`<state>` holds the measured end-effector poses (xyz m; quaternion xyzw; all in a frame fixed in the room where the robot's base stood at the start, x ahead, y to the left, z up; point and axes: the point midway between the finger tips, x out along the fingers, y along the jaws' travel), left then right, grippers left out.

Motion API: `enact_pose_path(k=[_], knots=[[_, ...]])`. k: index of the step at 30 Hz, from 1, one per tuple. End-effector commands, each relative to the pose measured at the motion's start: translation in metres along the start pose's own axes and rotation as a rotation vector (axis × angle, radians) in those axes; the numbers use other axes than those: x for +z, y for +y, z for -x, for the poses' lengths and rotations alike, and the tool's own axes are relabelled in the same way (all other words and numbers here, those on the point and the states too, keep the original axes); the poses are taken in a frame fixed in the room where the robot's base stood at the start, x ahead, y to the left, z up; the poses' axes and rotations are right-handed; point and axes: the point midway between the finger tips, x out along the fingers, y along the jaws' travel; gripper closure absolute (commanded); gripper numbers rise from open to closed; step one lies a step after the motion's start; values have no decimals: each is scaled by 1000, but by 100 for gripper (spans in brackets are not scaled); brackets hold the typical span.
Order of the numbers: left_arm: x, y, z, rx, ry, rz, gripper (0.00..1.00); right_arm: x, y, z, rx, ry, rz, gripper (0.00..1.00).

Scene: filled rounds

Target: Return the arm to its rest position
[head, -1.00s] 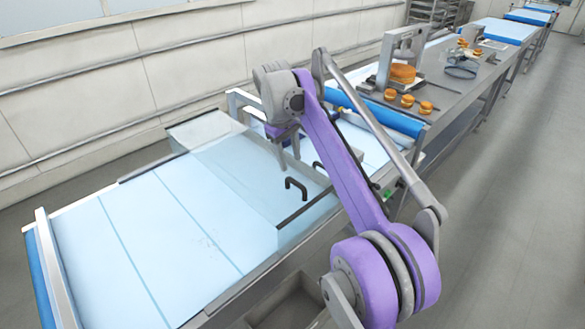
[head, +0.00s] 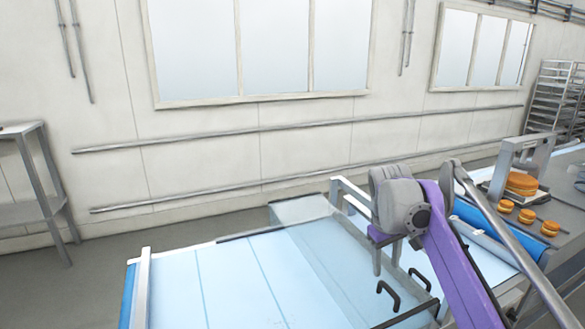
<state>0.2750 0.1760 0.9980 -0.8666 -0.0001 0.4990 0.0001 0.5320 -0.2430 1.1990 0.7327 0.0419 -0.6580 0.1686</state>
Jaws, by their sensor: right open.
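My right arm, purple and grey, comes in from the lower right in the head view. Its gripper (head: 386,258) hangs over the light blue conveyor (head: 225,285), near the clear cover with black handles. The two fingers point down and stand apart, with nothing seen between them. My left gripper is out of the picture.
A black handle (head: 388,297) stands up from the cover close to the gripper. A metal side table (head: 32,212) is at the far left.

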Motion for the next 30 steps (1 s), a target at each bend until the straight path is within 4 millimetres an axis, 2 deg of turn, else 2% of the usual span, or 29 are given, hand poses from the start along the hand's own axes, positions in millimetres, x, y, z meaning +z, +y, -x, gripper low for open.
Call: enact_pose_path(k=[1, 5, 8, 11, 15, 19, 24, 30], knots=[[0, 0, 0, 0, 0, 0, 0, 14, -11, -1, -3, 25, -16, 50], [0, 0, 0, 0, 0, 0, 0, 48, -39, -12, -10, 101, -73, 50], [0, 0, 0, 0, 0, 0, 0, 79, -62, -27, -19, 158, -119, 50], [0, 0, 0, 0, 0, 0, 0, 112, -86, -46, -32, 215, -165, 50], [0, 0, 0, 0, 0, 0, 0, 162, -120, -81, -53, 293, -229, 50], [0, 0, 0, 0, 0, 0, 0, 201, -147, -115, -73, 353, -283, 50], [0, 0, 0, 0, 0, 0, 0, 232, -168, -145, -92, 402, -326, 50], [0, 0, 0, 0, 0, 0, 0, 240, -174, -154, -98, 416, -340, 50]])
